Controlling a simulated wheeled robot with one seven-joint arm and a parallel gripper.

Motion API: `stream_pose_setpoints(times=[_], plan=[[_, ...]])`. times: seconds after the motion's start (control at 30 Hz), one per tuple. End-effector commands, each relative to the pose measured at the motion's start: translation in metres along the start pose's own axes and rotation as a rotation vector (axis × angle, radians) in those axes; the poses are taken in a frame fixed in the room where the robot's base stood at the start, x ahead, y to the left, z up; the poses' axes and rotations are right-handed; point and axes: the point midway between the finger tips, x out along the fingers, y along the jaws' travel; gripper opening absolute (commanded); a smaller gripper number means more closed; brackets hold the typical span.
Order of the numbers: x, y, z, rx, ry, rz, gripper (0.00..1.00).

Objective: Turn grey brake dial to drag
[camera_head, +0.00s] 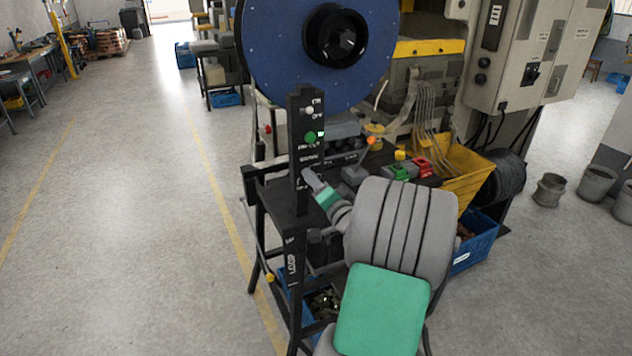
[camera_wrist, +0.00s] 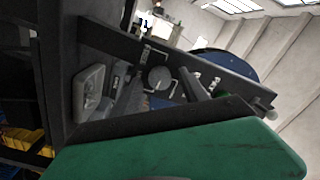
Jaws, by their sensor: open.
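The grey brake dial (camera_wrist: 160,77) is a round knob on a dark control panel (camera_wrist: 110,42), seen in the wrist view with white marks around it. In the head view my gripper (camera_head: 309,178) is at the lower part of the upright black post panel (camera_head: 296,155), and the dial is hidden there.
Above the gripper, the panel carries a green button (camera_head: 310,138) and a white knob (camera_head: 310,111). A large blue reel (camera_head: 275,50) stands behind. Right of the post is a dark bench with red and green blocks (camera_head: 422,167). The floor at left is clear.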

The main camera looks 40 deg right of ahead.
Motion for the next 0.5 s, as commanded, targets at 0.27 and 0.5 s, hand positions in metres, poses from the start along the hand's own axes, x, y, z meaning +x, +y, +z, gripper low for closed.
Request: stream_pose_setpoints(times=[0.27,0.5], plan=[[-0.0005,0.0003,0.0003,-0.001,-0.001,0.001,0.38],[-0.0006,0.0003,0.0003,-0.001,-0.001,0.001,0.19]])
